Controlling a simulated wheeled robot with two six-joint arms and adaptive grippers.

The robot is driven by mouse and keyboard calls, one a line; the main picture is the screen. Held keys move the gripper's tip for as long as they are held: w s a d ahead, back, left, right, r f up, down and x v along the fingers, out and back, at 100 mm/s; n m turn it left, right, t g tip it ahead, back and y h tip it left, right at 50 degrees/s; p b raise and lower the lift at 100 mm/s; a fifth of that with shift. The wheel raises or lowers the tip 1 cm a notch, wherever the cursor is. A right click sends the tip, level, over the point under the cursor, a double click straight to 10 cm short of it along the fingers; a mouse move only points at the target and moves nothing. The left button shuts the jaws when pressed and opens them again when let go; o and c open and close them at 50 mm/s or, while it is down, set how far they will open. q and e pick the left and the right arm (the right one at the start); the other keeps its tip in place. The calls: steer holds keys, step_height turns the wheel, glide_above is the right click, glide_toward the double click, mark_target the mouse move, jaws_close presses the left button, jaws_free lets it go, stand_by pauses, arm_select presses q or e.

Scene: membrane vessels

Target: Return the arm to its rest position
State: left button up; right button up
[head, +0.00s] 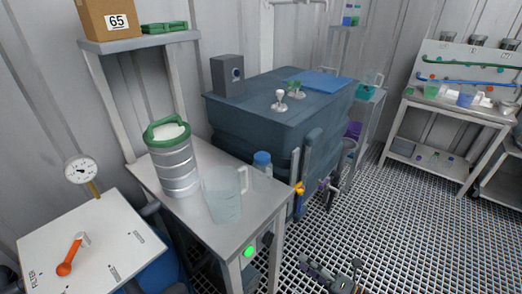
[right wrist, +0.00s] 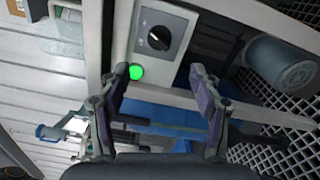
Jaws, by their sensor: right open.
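My right gripper (head: 332,277) shows at the bottom edge of the head view, above the grated floor and to the right of the steel bench's front. In the right wrist view its two purple-padded fingers (right wrist: 160,84) are spread wide with nothing between them. Ahead of them are a control box with a black knob (right wrist: 159,38) and a lit green button (right wrist: 136,72). The green button also shows in the head view (head: 249,252), apart from the gripper. My left gripper is not in view.
The steel bench (head: 179,209) holds a clear pitcher (head: 223,197), a metal vessel with a green rim (head: 174,164) and a blue-capped bottle (head: 262,162). A dark blue tank (head: 250,120) stands behind. The grated floor (head: 400,230) at right is clear.

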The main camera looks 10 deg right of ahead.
steer(key=d+f+m+h, duration=0.7)
steer(key=f+m, duration=0.2)
steer(key=f, duration=0.2)
steer(key=s+d+f+m+g+h, duration=0.2)
steer(key=s+f+m+g+h, duration=0.15)
steer(key=s+f+m, duration=0.55)
steer(key=s+d+f+m+g+h, duration=0.2)
steer(key=s+f+m+g, duration=0.25)
steer(key=f, duration=0.85)
steer(key=s+a+f+m+g, duration=0.3)
steer(key=s+f, duration=0.1)
steer(key=s, duration=0.4)
steer(key=s+a+f+m+g, duration=0.2)
steer(key=s+a+f+m, duration=0.15)
steer(key=s, duration=0.45)
step_height(320, 180, up, 14)
steer(key=s+d+n+p, duration=0.1)
steer(key=p, duration=1.3)
steer(key=shift+s+y+p, duration=0.3)
steer(key=shift+y, duration=0.05)
